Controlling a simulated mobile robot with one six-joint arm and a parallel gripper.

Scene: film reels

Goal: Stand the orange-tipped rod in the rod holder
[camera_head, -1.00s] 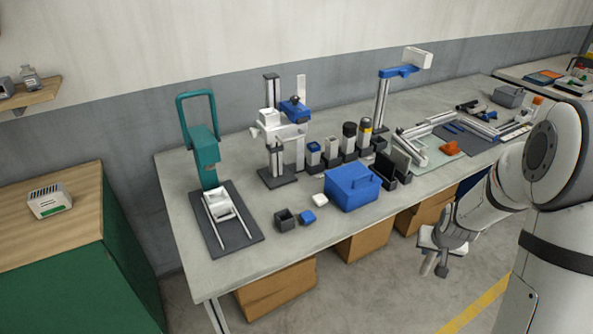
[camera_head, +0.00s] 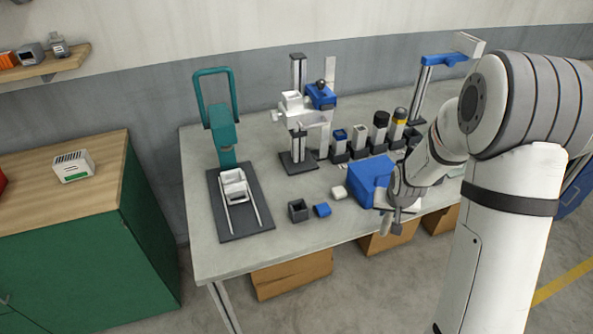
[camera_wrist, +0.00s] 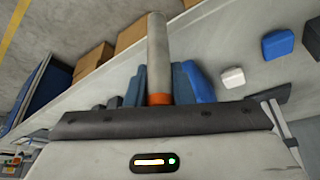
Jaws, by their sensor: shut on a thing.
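The rod (camera_wrist: 157,50) is pale grey with an orange band (camera_wrist: 158,98) close to my gripper (camera_wrist: 159,86) in the wrist view. My gripper is shut on it near the orange end, and the grey length points away from the wrist. In the head view my gripper (camera_head: 394,213) is at the bench's front edge, before the blue box (camera_head: 368,183), and the orange part cannot be made out. A small dark block with an open top (camera_head: 298,210) sits on the bench to the left; I cannot tell whether it is the rod holder.
A blue cap (camera_head: 322,210) and a white piece (camera_head: 339,192) lie between the dark block and the blue box. A row of dark holders with upright items (camera_head: 358,142) stands behind. A teal press (camera_head: 221,130) and a white stand (camera_head: 298,120) stand farther left.

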